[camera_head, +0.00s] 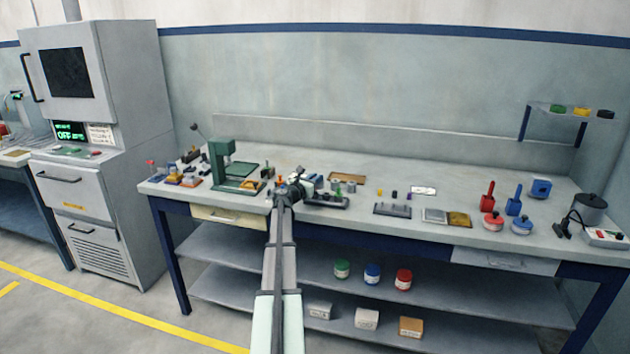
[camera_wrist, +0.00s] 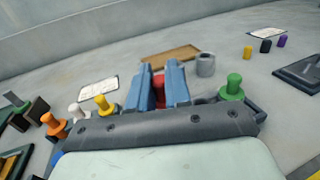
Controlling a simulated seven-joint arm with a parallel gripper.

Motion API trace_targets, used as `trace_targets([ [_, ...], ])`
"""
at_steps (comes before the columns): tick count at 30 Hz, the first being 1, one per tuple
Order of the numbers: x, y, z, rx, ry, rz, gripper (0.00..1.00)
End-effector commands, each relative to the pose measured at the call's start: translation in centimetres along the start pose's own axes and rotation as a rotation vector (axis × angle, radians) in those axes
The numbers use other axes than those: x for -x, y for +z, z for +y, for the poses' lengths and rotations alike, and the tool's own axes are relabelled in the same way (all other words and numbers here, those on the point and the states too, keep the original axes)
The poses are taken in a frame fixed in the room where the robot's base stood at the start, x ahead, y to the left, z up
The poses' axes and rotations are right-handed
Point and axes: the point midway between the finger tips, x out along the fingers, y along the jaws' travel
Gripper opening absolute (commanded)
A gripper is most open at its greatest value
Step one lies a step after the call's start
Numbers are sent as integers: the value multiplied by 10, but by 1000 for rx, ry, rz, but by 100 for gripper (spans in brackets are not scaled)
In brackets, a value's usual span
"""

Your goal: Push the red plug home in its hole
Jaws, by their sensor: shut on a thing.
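My gripper (camera_wrist: 159,78) shows two blue fingers in the wrist view, shut on the red plug (camera_wrist: 158,91) between them. Only part of the red plug shows; its lower end and its hole are hidden behind the gripper's dark body, so I cannot tell how deep it sits. A green plug (camera_wrist: 232,87) stands to the right of the fingers. A yellow plug (camera_wrist: 104,104), a white plug (camera_wrist: 75,110) and an orange plug (camera_wrist: 54,124) stand to the left. In the head view my gripper (camera_head: 297,187) is over the bench's front middle, next to a dark rack (camera_head: 330,201).
A grey cup (camera_wrist: 205,65) stands just beyond the fingers, with a brown tray (camera_wrist: 168,57) behind. Small yellow, black and purple pieces are further right. A green press (camera_head: 222,160) stands left of my gripper on the bench. The back of the bench is mostly clear.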

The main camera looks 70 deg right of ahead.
Motion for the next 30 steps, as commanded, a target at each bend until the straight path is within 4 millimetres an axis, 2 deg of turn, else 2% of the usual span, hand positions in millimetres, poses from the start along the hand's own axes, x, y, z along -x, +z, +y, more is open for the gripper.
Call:
trace_targets([
  [30,0,-5,0,0,0,0,0],
])
